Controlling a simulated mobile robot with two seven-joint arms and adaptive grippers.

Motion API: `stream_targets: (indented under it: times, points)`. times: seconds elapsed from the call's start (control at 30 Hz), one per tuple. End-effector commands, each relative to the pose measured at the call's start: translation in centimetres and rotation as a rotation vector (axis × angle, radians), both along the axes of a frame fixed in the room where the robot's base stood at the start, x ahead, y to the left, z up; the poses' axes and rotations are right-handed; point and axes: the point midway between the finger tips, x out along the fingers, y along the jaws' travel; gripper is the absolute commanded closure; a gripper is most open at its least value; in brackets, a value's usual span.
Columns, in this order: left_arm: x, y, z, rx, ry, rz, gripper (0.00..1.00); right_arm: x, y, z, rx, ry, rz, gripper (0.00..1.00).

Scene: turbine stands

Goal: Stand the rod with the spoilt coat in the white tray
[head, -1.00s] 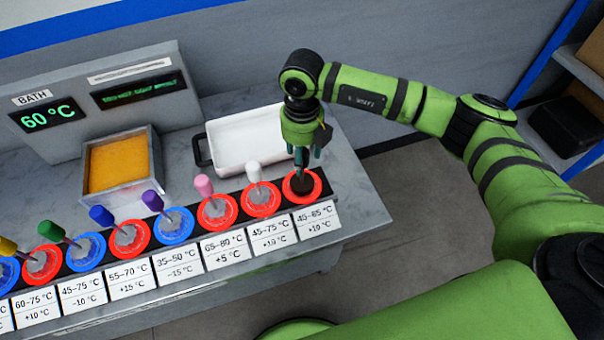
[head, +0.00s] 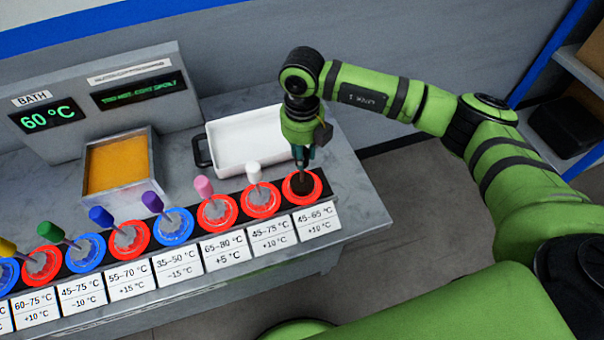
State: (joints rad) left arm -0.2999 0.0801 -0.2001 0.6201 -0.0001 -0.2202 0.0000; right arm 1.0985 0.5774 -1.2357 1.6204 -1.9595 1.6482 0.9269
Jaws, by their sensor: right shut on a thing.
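The white tray (head: 222,146) stands at the back right of the bench, with a dark handle at its left end. My right gripper (head: 303,163) points down over the rightmost red ring stand (head: 315,191), in front of the tray. It is shut on a rod (head: 302,179) in that stand. The gripper hides most of the rod; the part near the ring looks dark brown. The label below this stand reads 45–65 °C, +10 °C. My left gripper is not in view.
A row of red and blue ring stands holds rods with coloured handles: white (head: 254,169), pink (head: 204,186), purple (head: 152,202), blue, green and yellow. Behind them are an orange-filled bath (head: 117,165) and a display (head: 47,117) reading 60 °C. Bare bench lies right of the row.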

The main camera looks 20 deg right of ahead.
Motion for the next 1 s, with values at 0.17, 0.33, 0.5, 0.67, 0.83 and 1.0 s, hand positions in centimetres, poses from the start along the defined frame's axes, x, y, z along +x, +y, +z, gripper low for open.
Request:
stream_targets:
  times: [0.17,0.33,0.5,0.67,0.83,1.0]
  points:
    - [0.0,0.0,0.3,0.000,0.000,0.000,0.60,0.1,0.0,0.7,0.001,-0.003,0.000,1.00]
    - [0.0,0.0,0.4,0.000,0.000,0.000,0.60,0.1,0.0,0.9,0.001,-0.002,0.000,1.00]
    - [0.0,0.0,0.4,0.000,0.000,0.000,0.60,0.1,0.0,0.9,0.001,-0.002,0.000,1.00]
    - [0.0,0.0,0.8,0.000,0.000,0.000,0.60,0.1,0.0,1.6,0.001,-0.003,0.000,1.00]
    - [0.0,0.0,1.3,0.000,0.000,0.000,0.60,0.0,0.0,2.5,0.001,-0.002,0.000,1.00]
    - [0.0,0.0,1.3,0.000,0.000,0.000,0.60,0.0,0.0,2.6,0.001,-0.001,0.000,1.00]
